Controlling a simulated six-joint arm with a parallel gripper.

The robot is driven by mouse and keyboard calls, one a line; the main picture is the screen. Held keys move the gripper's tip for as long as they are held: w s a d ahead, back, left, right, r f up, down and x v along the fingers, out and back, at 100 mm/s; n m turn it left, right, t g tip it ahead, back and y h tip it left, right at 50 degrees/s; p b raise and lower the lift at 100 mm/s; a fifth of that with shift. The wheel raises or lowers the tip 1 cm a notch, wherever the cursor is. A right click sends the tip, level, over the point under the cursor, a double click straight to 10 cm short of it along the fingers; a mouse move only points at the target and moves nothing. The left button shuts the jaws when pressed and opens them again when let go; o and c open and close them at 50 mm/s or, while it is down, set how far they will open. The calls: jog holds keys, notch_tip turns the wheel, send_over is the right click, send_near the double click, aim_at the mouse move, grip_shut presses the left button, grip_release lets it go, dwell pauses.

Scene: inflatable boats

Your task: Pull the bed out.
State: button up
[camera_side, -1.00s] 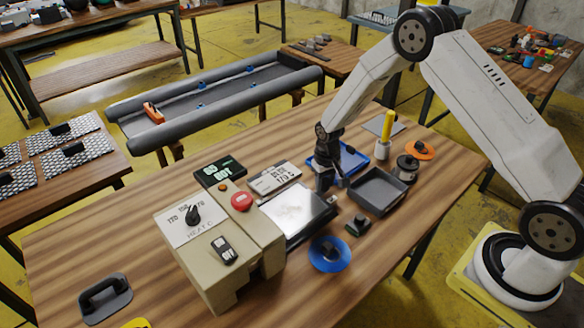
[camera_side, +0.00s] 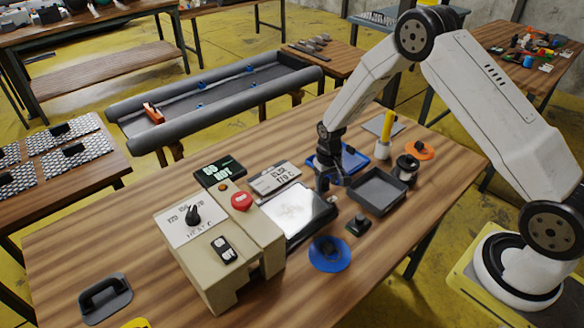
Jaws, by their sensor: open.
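The bed (camera_side: 296,210) is a pale, shiny plate with a dark edge. It sticks out from the right side of the beige heating machine (camera_side: 225,240), low over the table. My gripper (camera_side: 325,186) points down at the bed's far right corner, beside its dark end. Its jaws are open and hold nothing that I can see. The fingertips are small and dark, and I cannot tell whether they touch the bed.
A blue tape roll (camera_side: 329,254) and a small dark block (camera_side: 358,225) lie nearby. A grey tray (camera_side: 376,190) stands right of my gripper, a blue tray (camera_side: 352,160) behind it.

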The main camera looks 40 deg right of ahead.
jog(key=shift+r, duration=0.1)
jog(key=shift+r, duration=3.8)
jog(key=shift+s+r, duration=0.1)
jog(key=shift+s+a+r, duration=0.1)
jog(key=shift+s+r, duration=0.05)
jog(key=shift+r, duration=0.1)
jog(key=s+a+r+n+t, duration=0.1)
jog(key=s+a+r, duration=0.1)
jog(key=s+r, duration=0.3)
jog(key=s+a+r+n+t, duration=0.1)
jog(key=s+a+r, duration=0.2)
jog(key=s, duration=1)
jog(key=shift+s+a+r+n+t, duration=0.15)
jog(key=shift+a+r+n+t, duration=0.15)
jog(key=shift+r, duration=0.55)
